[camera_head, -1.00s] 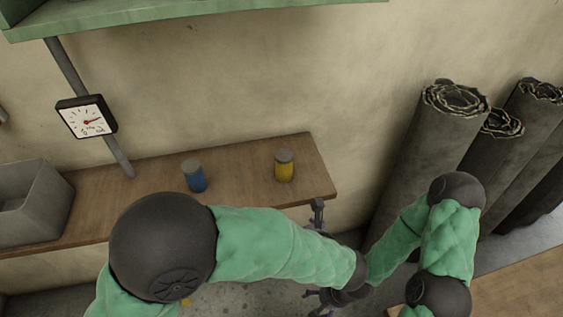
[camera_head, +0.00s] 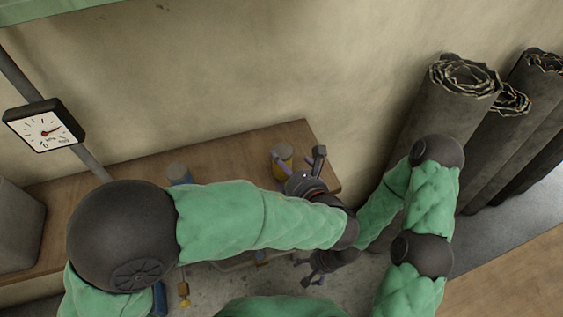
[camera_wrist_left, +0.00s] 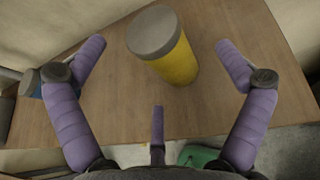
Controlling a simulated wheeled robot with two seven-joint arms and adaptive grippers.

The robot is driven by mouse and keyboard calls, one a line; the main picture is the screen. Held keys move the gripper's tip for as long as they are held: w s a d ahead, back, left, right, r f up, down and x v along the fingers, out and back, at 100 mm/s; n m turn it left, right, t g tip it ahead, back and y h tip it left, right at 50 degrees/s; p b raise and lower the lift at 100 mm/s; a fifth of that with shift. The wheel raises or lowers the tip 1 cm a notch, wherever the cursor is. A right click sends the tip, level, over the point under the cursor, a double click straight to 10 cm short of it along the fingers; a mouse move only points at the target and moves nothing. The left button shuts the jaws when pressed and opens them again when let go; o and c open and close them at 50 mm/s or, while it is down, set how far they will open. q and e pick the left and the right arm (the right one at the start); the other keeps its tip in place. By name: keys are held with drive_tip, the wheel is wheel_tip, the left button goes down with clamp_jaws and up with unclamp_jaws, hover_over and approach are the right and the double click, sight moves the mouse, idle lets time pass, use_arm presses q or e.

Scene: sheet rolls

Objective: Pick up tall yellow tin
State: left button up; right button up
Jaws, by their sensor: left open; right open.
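The tall yellow tin (camera_head: 283,160) with a grey lid stands upright near the right end of the wooden bench (camera_head: 232,146). My left gripper (camera_head: 300,160) is open beside it, partly covering it in the head view. In the left wrist view the yellow tin (camera_wrist_left: 178,62) stands ahead between the spread purple fingers of my left gripper (camera_wrist_left: 156,62), not gripped. My right gripper (camera_head: 309,268) is open and empty, lower down in front of the bench, partly hidden by my left arm.
A blue tin (camera_head: 179,174) stands on the bench left of the yellow one, partly hidden by my left arm. A grey bin (camera_head: 18,228) is at far left. A dial gauge (camera_head: 44,127) hangs on a pole. Dark sheet rolls (camera_head: 455,105) stand upright at right.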

use_arm(q)
drive_tip(key=shift+w+a+f+b, duration=0.35)
drive_tip(key=shift+w, duration=0.05)
drive_tip(key=b+x, duration=0.1)
drive_tip(key=x, duration=0.2)
drive_tip(key=shift+w+a+f, duration=0.1)
drive_tip(key=shift+a+f, duration=0.1)
drive_tip(key=shift+a, duration=0.1)
drive_tip(key=shift+w+a+b, duration=0.1)
drive_tip(key=shift+w+b, duration=0.2)
drive_tip(key=c, duration=1.5)
